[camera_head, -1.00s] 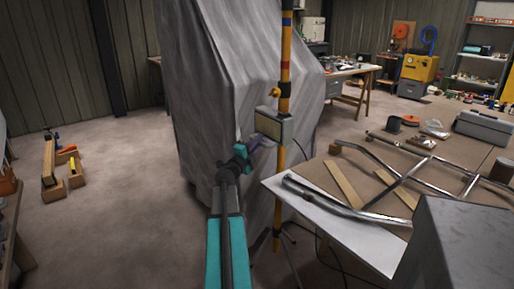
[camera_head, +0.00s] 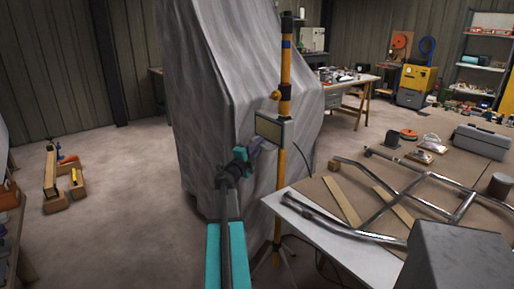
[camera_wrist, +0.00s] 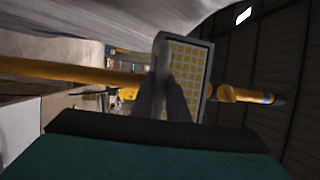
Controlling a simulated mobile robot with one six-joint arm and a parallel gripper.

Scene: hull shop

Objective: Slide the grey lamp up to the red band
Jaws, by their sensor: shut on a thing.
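The grey lamp (camera_head: 268,128) is a boxy lamp head on an upright yellow pole (camera_head: 285,70). My gripper (camera_head: 252,150) is shut on the lamp from its lower left. In the wrist view the lamp's yellow gridded face (camera_wrist: 186,75) shows beyond my dark fingers (camera_wrist: 165,97), which overlap its lower part. An orange knob (camera_head: 275,95) and a dark collar sit on the pole above the lamp. A blue band (camera_head: 287,44) is higher up the pole. I cannot clearly make out a red band now.
A large grey sheeted shape (camera_head: 225,90) stands close behind and left of the pole. A workbench (camera_head: 350,245) with a bent tube frame (camera_head: 440,205) is close on the right. Low wooden blocks (camera_head: 55,195) lie on the left floor. Open floor lies between.

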